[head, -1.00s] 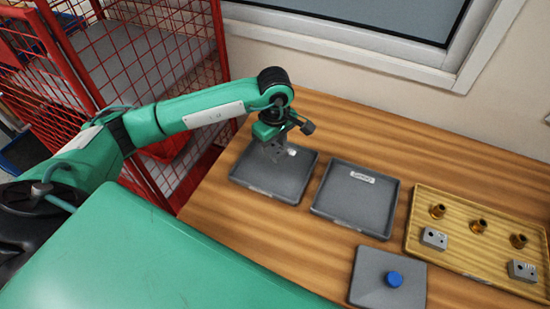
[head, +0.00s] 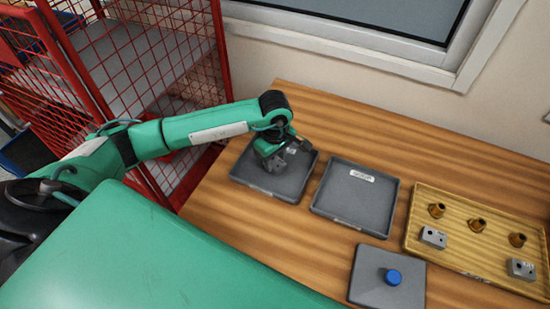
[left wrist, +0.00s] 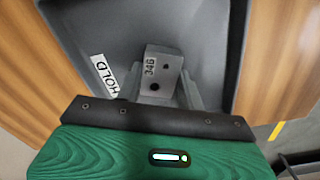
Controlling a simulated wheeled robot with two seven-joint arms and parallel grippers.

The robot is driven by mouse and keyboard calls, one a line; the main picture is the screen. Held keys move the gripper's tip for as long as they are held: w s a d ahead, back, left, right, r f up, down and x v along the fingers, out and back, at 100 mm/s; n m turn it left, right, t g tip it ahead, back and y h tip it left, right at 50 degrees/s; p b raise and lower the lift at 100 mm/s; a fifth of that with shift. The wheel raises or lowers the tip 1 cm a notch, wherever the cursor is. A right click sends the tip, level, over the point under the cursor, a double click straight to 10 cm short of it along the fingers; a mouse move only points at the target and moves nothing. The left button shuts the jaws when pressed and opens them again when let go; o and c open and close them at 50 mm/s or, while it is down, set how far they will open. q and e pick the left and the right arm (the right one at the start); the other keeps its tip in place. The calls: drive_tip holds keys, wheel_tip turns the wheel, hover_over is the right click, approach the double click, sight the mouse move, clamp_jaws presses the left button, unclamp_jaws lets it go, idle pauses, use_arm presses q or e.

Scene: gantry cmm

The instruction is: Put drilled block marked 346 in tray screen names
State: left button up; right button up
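The drilled block marked 346 (left wrist: 162,76) is grey, with dark holes, and shows between the fingers in the left wrist view. My left gripper (left wrist: 163,92) appears shut on it. In the head view my left gripper (head: 276,165) is low over the left grey tray (head: 243,179). That tray bears a white label reading HOLD in the left wrist view (left wrist: 104,76). I cannot tell whether the block touches the tray floor. A second grey tray (head: 345,205) to its right has a label too small to read. My right gripper is not in view.
A wooden tray (head: 463,193) at the right holds several brass fittings and two other drilled blocks (head: 433,238). A grey plate (head: 366,283) with a blue knob (head: 393,277) lies in front. A red mesh cage (head: 150,60) stands left. The table behind the trays is clear.

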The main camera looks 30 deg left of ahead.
sight(275, 162)
use_arm(q)
drive_tip(key=o, duration=0.4)
drive_tip(key=shift+r, duration=0.15)
drive_tip(key=shift+w+r, duration=0.1)
drive_tip(key=shift+r, duration=0.45)
wheel_tip(275, 162, up, 4)
drive_tip(key=shift+f, duration=0.1)
wheel_tip(275, 162, up, 7)
drive_tip(key=shift+r+b, duration=0.1)
drive_tip(key=shift+b, duration=0.5)
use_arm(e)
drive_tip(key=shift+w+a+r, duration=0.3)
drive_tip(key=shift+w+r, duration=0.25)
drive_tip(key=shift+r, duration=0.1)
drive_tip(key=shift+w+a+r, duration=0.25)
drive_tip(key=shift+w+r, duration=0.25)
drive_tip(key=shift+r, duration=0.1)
